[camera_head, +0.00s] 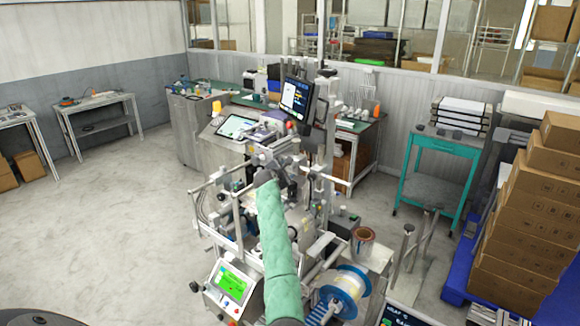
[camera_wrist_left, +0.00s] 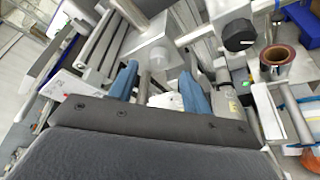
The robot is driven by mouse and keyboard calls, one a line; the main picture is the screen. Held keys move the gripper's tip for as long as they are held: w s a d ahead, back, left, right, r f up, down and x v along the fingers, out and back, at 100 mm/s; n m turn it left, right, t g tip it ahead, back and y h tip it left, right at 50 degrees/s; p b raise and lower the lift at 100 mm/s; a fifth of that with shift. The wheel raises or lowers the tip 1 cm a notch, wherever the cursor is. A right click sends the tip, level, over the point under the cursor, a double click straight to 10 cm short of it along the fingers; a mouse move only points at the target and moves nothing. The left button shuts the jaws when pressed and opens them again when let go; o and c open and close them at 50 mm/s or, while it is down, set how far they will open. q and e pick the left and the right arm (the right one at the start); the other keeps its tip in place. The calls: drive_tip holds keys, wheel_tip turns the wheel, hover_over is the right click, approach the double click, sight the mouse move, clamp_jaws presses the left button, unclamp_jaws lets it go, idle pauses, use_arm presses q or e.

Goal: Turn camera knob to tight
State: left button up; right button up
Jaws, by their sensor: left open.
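My left arm, in a green sleeve, reaches from the bottom of the head view to the middle of the machine (camera_head: 228,215). My left gripper (camera_head: 277,172) is small and partly hidden there among machine parts. In the left wrist view its two blue fingers stand apart, so the gripper (camera_wrist_left: 158,90) is open. A thin metal rod (camera_wrist_left: 144,84) and some pale parts show between the fingers; I cannot tell if they touch. A black round knob (camera_wrist_left: 238,36) on a grey metal part is to the upper right of the fingers. I cannot tell which part is the camera knob.
A monitor (camera_head: 297,98) stands above the machine. A green touch panel (camera_head: 231,284), a film reel (camera_head: 345,287) and a brown-and-red roll (camera_head: 363,240) are near its front. Cardboard boxes (camera_head: 525,230) are stacked at right. The floor at left is clear.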

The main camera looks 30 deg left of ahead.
sight(291, 167)
use_arm(q)
drive_tip(key=shift+p+x, duration=0.9)
drive_tip(key=shift+x, duration=1.55)
drive_tip(key=c, duration=1)
